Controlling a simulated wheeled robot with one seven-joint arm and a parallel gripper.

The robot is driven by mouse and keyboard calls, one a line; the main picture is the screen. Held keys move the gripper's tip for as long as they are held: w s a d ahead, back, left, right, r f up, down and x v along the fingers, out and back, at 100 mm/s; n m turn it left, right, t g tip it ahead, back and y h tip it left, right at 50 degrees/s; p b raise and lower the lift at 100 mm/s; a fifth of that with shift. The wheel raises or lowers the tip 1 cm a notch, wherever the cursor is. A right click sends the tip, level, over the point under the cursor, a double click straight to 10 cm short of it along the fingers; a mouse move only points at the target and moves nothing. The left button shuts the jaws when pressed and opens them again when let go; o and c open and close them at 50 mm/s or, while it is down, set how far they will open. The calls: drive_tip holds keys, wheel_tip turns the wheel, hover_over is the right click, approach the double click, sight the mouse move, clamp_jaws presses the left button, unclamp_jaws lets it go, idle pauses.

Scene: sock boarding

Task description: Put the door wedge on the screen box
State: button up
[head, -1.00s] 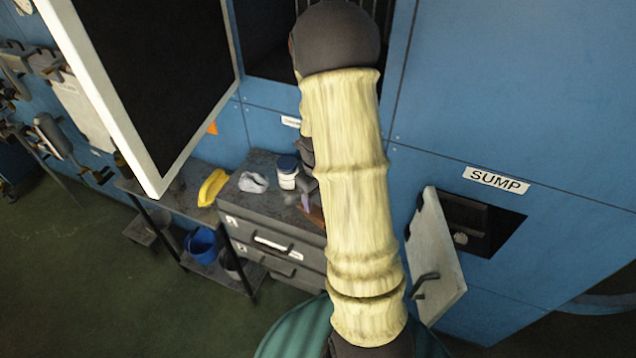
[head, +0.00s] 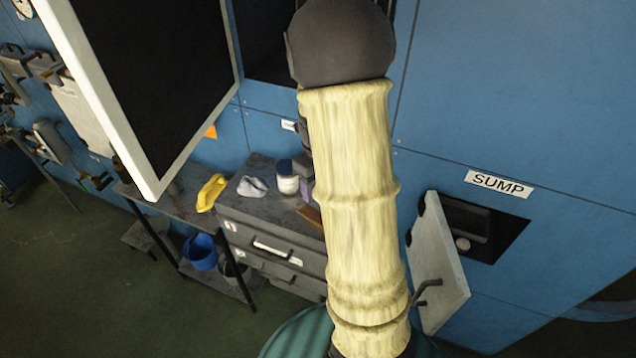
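My arm in a cream sleeve crosses the middle of the head view and hides what is behind it. My gripper cannot be made out; only a dark sliver of hardware shows at the sleeve's left edge. A small brown piece (head: 310,214) lies on the cabinet top, partly behind my sleeve; it may be the door wedge, but I cannot tell. A small orange triangle (head: 211,131) shows by the blue wall, beside the screen's edge. A large dark panel with a white frame (head: 152,186) fills the upper left; I cannot tell whether it is the screen box.
A grey drawer cabinet (head: 275,232) bears a crumpled grey-white cloth (head: 252,187), a white jar with a dark lid (head: 287,178) and a purple item (head: 306,190). A yellow item (head: 211,192) lies on the bench to the left. A blue bucket (head: 200,252) stands below. The SUMP door (head: 438,265) hangs open at right.

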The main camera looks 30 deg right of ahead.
drive_tip(key=s+a+r+n+t, duration=0.1)
drive_tip(key=s+a+n, duration=0.3)
drive_tip(key=n, duration=1.2)
drive_tip(key=s+a+r+n+t, duration=0.1)
drive_tip(key=s+a+r+n, duration=0.2)
drive_tip(key=a+n, duration=0.6)
drive_tip(key=s+n, duration=0.2)
drive_tip(key=n, duration=0.6)
drive_tip(key=shift+s+t, duration=0.25)
drive_tip(key=shift+t, duration=0.05)
drive_tip(key=b+x, duration=0.2)
drive_tip(key=s+b+x, duration=0.1)
drive_tip(key=b+x, duration=0.1)
drive_tip(key=shift+c, duration=0.3)
